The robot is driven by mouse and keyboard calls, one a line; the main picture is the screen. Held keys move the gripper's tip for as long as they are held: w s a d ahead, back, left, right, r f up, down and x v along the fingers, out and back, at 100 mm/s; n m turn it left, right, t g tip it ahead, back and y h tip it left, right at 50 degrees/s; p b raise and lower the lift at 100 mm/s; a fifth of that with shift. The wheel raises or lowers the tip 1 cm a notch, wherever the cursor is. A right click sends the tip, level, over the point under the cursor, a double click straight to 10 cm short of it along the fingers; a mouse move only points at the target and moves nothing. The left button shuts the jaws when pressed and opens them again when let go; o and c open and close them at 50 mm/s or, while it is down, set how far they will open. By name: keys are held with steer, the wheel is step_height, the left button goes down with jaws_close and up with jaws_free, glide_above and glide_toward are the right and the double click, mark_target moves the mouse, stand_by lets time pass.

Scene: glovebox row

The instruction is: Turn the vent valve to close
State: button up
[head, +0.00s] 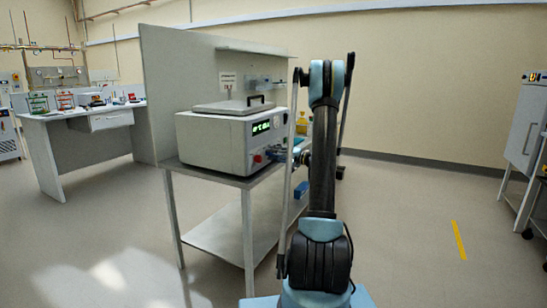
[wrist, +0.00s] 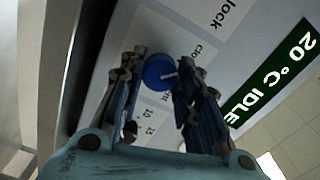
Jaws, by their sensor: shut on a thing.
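The vent valve is a round blue knob (wrist: 158,70) on the white front panel of a boxy device (head: 212,145). A short white mark on the knob points right in the wrist view. My gripper (wrist: 160,78) has one finger on each side of the knob and is shut on it. Partly covered printed labels sit around the knob; one begins "clo". In the head view my gripper (head: 279,154) is at the lower right of the device's front, and the knob is too small and covered to make out.
A green display (wrist: 275,85) reads "20 °C IDLE". A red knob (head: 258,159) is on the same panel. The device stands on a metal table (head: 225,180) before a grey partition (head: 160,85). Open floor lies to the right, with a yellow strip (head: 458,240).

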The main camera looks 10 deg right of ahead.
steer(key=shift+s+f, duration=0.1)
steer(key=shift+f, duration=0.05)
steer(key=o, duration=1.1)
steer(key=shift+c, duration=0.2)
steer(key=shift+s+d, duration=0.1)
steer(key=shift+d, duration=0.1)
steer(key=v, duration=1.1)
steer(key=shift+s+d, duration=0.15)
steer(key=shift+d, duration=0.05)
